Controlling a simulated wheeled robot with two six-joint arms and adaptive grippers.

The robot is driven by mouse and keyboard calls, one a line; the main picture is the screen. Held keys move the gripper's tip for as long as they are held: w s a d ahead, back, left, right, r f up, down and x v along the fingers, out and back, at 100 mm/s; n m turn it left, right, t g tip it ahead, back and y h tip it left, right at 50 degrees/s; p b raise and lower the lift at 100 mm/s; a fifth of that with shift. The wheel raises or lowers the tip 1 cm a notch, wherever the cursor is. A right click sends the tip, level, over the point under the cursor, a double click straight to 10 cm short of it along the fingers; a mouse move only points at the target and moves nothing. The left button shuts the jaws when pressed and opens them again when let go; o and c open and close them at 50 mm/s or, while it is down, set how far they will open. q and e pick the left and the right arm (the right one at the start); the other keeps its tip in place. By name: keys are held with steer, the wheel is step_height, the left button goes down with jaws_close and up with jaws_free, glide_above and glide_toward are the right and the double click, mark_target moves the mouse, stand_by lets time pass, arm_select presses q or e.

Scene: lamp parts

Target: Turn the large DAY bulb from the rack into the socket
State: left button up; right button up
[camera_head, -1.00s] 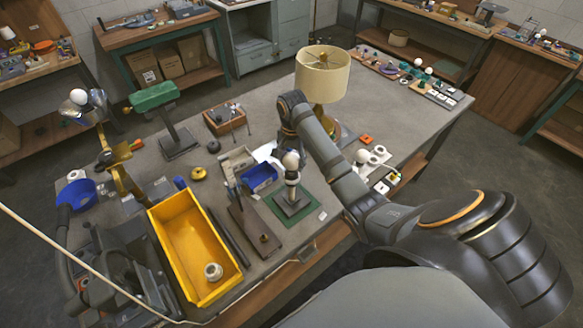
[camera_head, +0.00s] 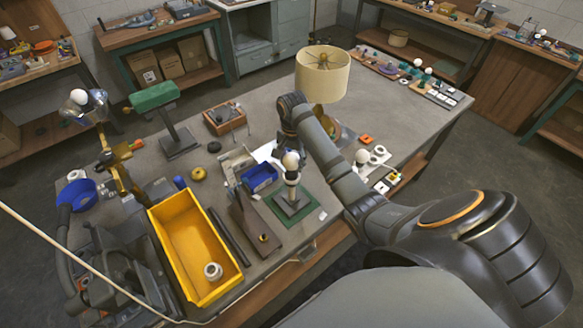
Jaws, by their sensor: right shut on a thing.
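My right gripper (camera_head: 290,150) is partly hidden by its own arm. It is shut at a white round bulb (camera_head: 291,161) above the socket stand (camera_head: 292,197), on a green mat (camera_head: 305,217). Bulb and stand line up upright; I cannot tell whether the bulb's base is in the socket. A brown wooden block (camera_head: 247,222), possibly the rack, stands left of the mat, with a brass-coloured ring near its front end. Another white bulb (camera_head: 362,156) stands to the right. I cannot read any DAY mark.
A yellow bin (camera_head: 188,245) with a white roll and a blue bin (camera_head: 261,178) lie left of the stand. A shaded lamp (camera_head: 322,74) stands behind my right arm. A brass-coloured arm (camera_head: 124,175) and a green-topped stand (camera_head: 153,97) are at left.

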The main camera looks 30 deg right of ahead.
steer(key=shift+s+f, duration=0.1)
steer(key=shift+f, duration=0.15)
stand_by(0.3)
steer(key=m, duration=0.4)
steer(key=shift+s, duration=0.1)
steer(key=m, duration=0.3)
steer(key=m, duration=0.3)
steer(key=shift+s, duration=0.1)
steer(key=m, duration=0.3)
steer(key=shift+m, duration=0.4)
